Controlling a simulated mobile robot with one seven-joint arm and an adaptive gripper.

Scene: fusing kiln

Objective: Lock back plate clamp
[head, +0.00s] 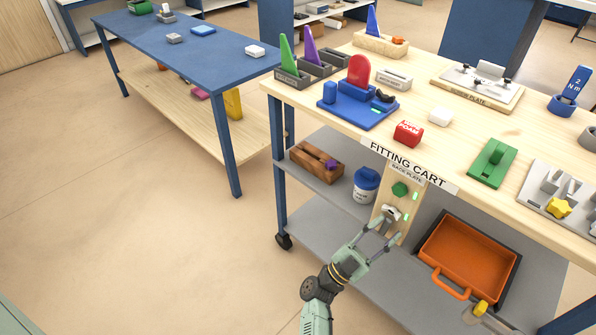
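The back plate (411,201) is a narrow wooden upright panel under the cart's front edge, below a "BACK PLATE" label (408,173). A green knob (400,189) sits near its top. A grey-white clamp piece (391,212) sits below the knob; I cannot tell its lever position. My gripper (388,229) is in front of the panel's lower part, just below the clamp. Its two fingers are apart and point up at the panel. I see nothing clearly held, and contact with the clamp cannot be told. The panel's lower end is partly behind the fingers.
An orange tray (459,283) lies on the lower shelf to the right. A blue-lidded jar (366,187) and a wooden box (314,170) stand to the left. The fitting cart's top (450,135) carries several fixtures above. Open floor (150,240) lies left.

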